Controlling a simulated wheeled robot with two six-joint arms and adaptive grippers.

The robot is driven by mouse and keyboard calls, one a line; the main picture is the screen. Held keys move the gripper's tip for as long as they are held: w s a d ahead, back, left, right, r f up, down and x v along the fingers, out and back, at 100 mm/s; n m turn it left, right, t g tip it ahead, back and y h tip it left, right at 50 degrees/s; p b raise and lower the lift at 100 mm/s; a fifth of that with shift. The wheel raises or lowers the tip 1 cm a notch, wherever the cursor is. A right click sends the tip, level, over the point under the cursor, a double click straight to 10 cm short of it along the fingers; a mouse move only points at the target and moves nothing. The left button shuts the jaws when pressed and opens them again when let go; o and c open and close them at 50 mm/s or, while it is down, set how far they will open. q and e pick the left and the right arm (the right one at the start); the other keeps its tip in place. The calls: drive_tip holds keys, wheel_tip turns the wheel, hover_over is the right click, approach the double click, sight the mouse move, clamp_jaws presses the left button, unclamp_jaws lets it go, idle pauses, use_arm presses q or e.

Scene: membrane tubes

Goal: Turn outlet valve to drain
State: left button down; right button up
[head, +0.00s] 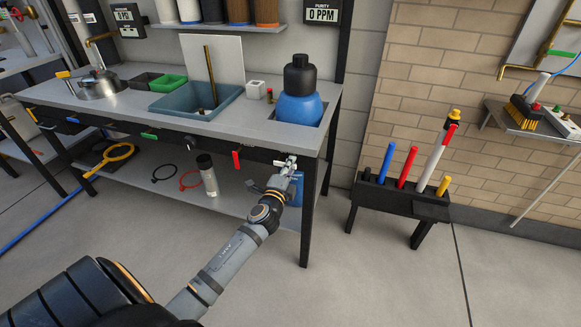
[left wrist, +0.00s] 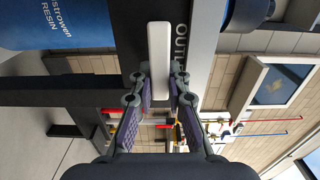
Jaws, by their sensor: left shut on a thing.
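The outlet valve's white handle (left wrist: 159,48) fills the middle of the left wrist view, beside bench-edge lettering that starts "OUT". My left gripper (left wrist: 158,88) is shut on the handle's near end, one finger on each side. In the head view my left gripper (head: 281,174) reaches the front edge of the bench near its right corner, with the pale valve handle (head: 287,162) at its tips. The valve body is mostly hidden by the handle and gripper. My right gripper is not in view.
The bench (head: 225,128) holds a blue basin (head: 170,101) and a blue bottle with a black top (head: 299,92). A red valve handle (head: 236,161) hangs left of my gripper. A blue resin container (left wrist: 60,22) is close by. A black tool stand (head: 390,200) stands right; the floor between is clear.

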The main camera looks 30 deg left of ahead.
use_arm(q)
drive_tip(key=c, duration=1.3)
unclamp_jaws()
